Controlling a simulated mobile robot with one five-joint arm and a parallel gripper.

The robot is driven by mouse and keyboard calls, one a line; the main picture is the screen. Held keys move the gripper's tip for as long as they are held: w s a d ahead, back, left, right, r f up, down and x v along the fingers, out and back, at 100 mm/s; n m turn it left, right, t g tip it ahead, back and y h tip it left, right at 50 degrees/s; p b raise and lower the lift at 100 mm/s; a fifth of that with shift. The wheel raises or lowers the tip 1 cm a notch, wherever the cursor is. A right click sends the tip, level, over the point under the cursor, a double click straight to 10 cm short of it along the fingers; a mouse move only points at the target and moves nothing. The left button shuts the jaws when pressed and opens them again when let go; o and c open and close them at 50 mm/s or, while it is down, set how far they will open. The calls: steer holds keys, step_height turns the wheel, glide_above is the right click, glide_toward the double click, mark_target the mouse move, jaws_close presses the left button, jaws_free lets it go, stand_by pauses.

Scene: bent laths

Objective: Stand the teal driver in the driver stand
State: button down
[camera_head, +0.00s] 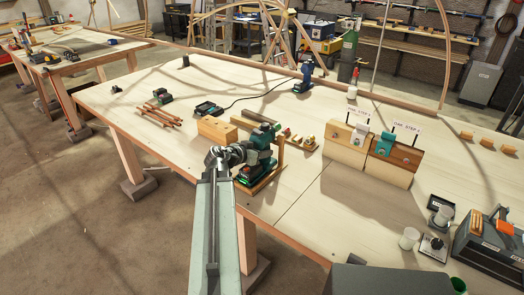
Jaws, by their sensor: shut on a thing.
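The teal driver (263,138) is near the front edge of the large pale table, with its dark battery end (247,174) low. My gripper (238,154) is shut on the driver at its left side; the fingers are partly lost against its dark body. The wooden driver stand (266,183) is right at the driver, with its base under it and an upright behind it to the right. The driver is roughly upright over the base. I cannot tell whether it rests on the stand or is held just above it.
A wooden block (217,130) is close behind my gripper. A small rack of bits (300,141) is right of the stand. Labelled wooden blocks (372,154) stand further right. A blue driver (304,77) stands at the back.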

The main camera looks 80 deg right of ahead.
steer(key=shift+f+b, duration=0.3)
steer(key=shift+b, duration=0.05)
stand_by(0.3)
steer(key=c, duration=0.6)
jaws_free()
steer(key=shift+c, duration=0.2)
